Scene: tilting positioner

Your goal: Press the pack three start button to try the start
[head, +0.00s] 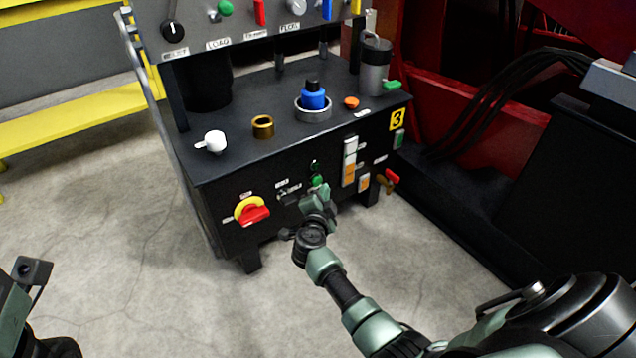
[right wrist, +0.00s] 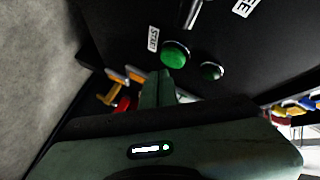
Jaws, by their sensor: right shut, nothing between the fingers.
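Pack three is a black cabinet (head: 228,190) with a yellow 3 plate (head: 397,120) on its front. The round green start button (right wrist: 175,56) sits beside a white START label (right wrist: 153,39). In the head view the start button (head: 318,181) shows just above my right gripper (head: 319,192). The right gripper is shut and empty, its fingers pointing at the panel. In the right wrist view its fingertips (right wrist: 158,74) are close to the button's lower left edge; I cannot tell whether they touch. Only part of my left arm shows at bottom left.
A smaller dark green round fitting (right wrist: 211,71) is beside the start button. A red-and-yellow rotary switch (head: 252,212) is left on the front. An orange-and-white strip (head: 349,162) and a red handle (head: 392,176) are right. The floor in front is clear.

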